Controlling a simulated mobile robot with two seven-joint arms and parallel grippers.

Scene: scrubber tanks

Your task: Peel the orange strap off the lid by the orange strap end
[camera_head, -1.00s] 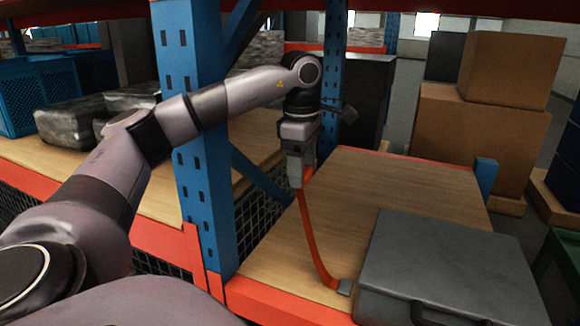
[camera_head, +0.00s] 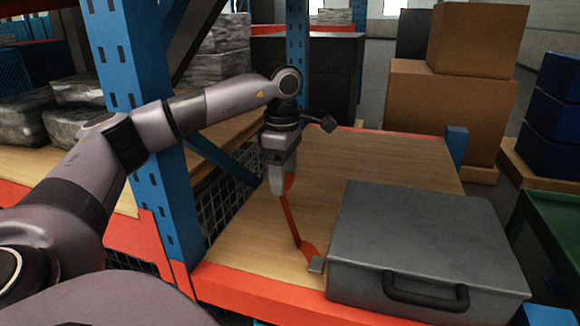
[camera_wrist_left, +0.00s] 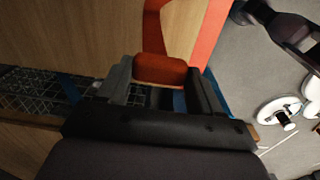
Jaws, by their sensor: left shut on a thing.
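The top of the case's lid (camera_head: 425,230) is bare of strap. My left gripper is shut on the orange strap end (camera_wrist_left: 160,70), which shows between the fingers in the left wrist view. It is above the wooden shelf, left of the case and apart from it. Whether the strap touches the shelf is unclear. My right gripper is not in view.
The wooden shelf (camera_head: 385,160) is clear behind the case. A blue upright (camera_head: 135,130) stands left of my gripper, near my left arm. The case's dark handle (camera_head: 425,292) faces front. Cardboard boxes (camera_head: 450,110) stand behind.

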